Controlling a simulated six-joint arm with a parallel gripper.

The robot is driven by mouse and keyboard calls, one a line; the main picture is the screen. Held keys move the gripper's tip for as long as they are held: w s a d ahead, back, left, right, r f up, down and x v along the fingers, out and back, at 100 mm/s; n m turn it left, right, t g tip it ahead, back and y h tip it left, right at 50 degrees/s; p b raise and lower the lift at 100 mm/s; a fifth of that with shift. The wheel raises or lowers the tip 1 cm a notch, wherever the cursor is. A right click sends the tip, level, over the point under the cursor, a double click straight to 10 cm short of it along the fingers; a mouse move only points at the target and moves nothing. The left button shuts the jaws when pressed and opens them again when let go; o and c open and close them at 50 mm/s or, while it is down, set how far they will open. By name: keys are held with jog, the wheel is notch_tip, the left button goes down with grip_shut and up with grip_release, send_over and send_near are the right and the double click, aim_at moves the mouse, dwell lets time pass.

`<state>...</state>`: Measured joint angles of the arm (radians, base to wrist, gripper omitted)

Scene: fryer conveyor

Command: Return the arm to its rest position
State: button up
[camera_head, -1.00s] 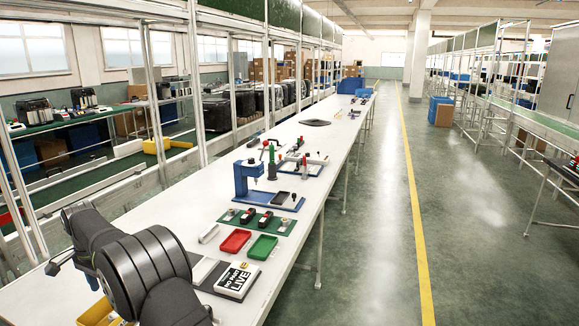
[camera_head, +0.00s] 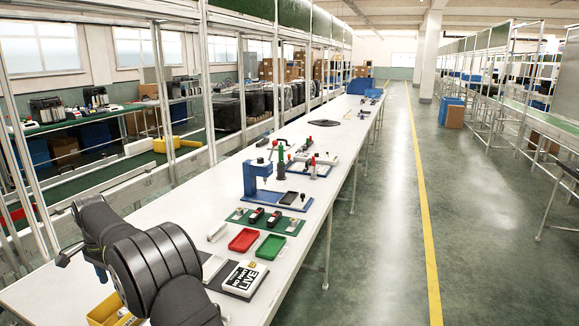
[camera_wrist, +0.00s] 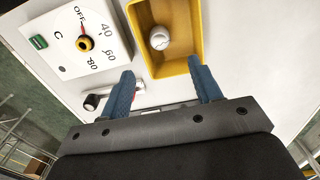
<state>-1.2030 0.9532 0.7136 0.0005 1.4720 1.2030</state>
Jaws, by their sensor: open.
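My gripper (camera_wrist: 163,90) shows in the wrist view with its two blue fingers spread wide and nothing between them. It is above the white table (camera_head: 185,215), near the front edge of a yellow bin (camera_wrist: 136,40) that holds a round whitish object (camera_wrist: 159,38). The yellow bin also shows in the head view (camera_head: 101,312), partly hidden by my arm.
A white dial panel (camera_wrist: 80,38) with a green switch lies left of the bin.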

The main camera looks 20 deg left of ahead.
aim_at(123, 312)
notch_tip(123, 312, down, 9)
jog(key=shift+d+r, duration=0.1)
jog(key=shift+d, duration=0.05)
jog(key=r, duration=0.6)
jog(key=shift+w+d, duration=0.1)
jog(key=shift+w, duration=0.3)
jog(key=w+d+m, duration=0.1)
jog(key=w+d, duration=2.2)
jog(key=w, duration=0.1)
jog(key=w+d+f+m, duration=0.1)
jog(key=w+d, duration=0.2)
jog(key=d, duration=1.3)
jog(key=w+d+f, duration=0.1)
jog(key=w+d, duration=0.3)
jog(key=d, duration=1.3)
jog(key=shift+w+d+f+m, duration=0.2)
jog(key=shift+d+m, duration=0.1)
jog(key=shift+m, duration=0.1)
jog(key=shift+s, duration=0.1)
